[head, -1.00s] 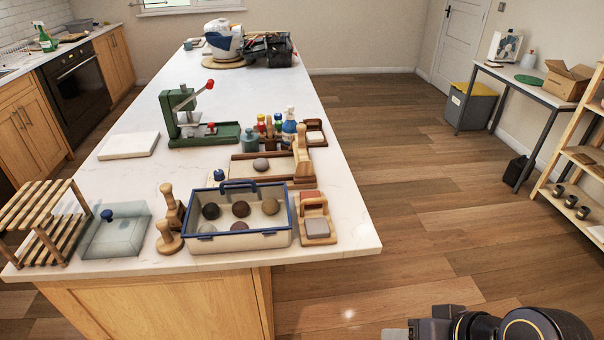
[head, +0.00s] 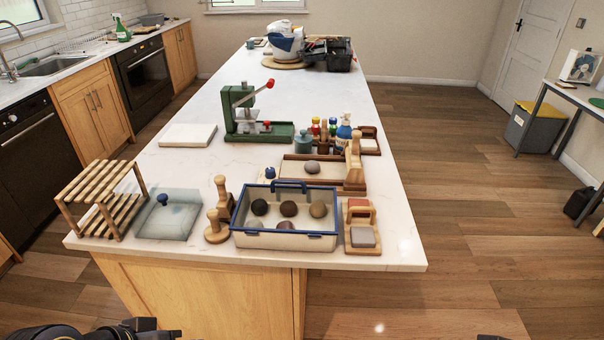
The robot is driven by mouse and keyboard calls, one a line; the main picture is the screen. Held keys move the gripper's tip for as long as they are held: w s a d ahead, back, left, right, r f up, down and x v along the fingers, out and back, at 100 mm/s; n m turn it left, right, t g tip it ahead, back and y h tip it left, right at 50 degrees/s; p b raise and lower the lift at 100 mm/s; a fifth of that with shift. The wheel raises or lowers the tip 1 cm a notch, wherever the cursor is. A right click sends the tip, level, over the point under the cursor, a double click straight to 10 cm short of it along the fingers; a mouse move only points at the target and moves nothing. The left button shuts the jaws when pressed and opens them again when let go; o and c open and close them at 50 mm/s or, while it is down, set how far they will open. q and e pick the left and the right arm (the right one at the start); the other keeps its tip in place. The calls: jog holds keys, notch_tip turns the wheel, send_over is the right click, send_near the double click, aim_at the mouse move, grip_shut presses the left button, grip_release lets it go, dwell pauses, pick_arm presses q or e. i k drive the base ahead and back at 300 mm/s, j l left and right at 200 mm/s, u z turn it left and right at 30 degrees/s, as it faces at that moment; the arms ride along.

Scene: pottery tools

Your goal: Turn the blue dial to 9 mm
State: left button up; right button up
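A small blue knob (head: 270,173) stands on the island at the left end of a wooden frame (head: 346,188) with a pale bed and a grey ball (head: 312,167) on it. I cannot tell which is the dial, and no scale or number is readable. My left gripper (head: 160,333) shows dark at the bottom left edge, below and in front of the island and apart from both knobs. Only a dark sliver, possibly my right arm, shows at the bottom edge.
A blue-rimmed tray (head: 238,238) with several clay balls stands at the front, between wooden stamps (head: 215,230) and a wooden block holder (head: 362,238). A slatted rack (head: 98,197) is at the left corner, a green press (head: 262,134) behind.

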aim_at(270, 171)
jog(key=i+j+z, duration=0.15)
jog(key=z, duration=0.2)
jog(key=i+j+z, duration=0.15)
jog(key=j+z, duration=0.55)
jog(key=i+j, duration=0.05)
